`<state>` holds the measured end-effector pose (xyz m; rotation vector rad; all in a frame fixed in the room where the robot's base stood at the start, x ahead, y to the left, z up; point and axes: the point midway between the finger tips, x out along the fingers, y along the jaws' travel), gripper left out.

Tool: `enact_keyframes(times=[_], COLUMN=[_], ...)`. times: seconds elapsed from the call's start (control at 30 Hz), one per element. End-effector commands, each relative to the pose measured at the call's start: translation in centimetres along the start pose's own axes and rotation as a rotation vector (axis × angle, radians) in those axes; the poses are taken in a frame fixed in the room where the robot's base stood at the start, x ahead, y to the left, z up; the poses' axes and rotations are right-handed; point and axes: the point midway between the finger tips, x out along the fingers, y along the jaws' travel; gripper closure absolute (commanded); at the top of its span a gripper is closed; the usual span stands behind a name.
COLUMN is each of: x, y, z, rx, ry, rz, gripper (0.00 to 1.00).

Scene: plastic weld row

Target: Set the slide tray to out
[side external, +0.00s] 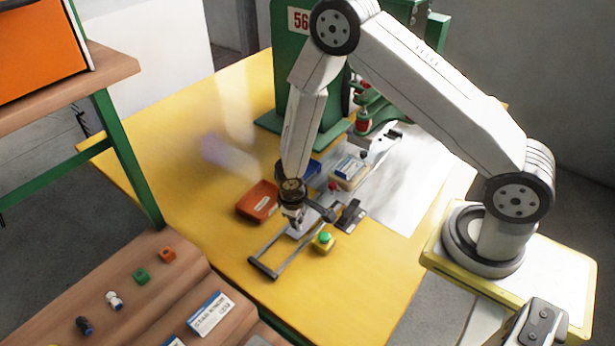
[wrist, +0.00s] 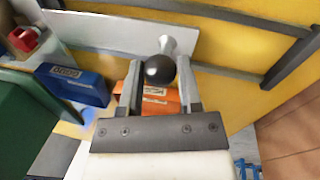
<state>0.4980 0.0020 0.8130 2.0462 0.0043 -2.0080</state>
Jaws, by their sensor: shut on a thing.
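The slide tray (side external: 300,230) is a light grey metal plate between two dark rails (side external: 285,259). It reaches back toward the green press (side external: 290,105), and a bare stretch of rail lies between its near edge and the end bar. My gripper (side external: 293,222) is low over the near end of the tray. In the wrist view, my gripper (wrist: 159,72) is shut on a black ball knob (wrist: 160,70) on a pale metal stem at the edge of the plate (wrist: 105,32). A beige block with a blue-and-white label (side external: 350,171) sits farther back on the tray.
A yellow box with a green button (side external: 323,241) and a dark device (side external: 352,215) stand close on the right. White sheet (side external: 415,190) lies farther right.

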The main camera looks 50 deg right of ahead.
Motion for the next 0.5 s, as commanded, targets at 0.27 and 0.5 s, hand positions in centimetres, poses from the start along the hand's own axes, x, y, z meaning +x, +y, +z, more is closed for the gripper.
enact_keyframes(times=[0.27, 0.5], x=[-1.3, -1.9], y=[-6.4, -9.3], z=[-1.3, -1.9], rx=[-0.003, -0.002], ry=[0.002, 0.001], rz=[0.001, 0.001], gripper=[1.00, 1.00])
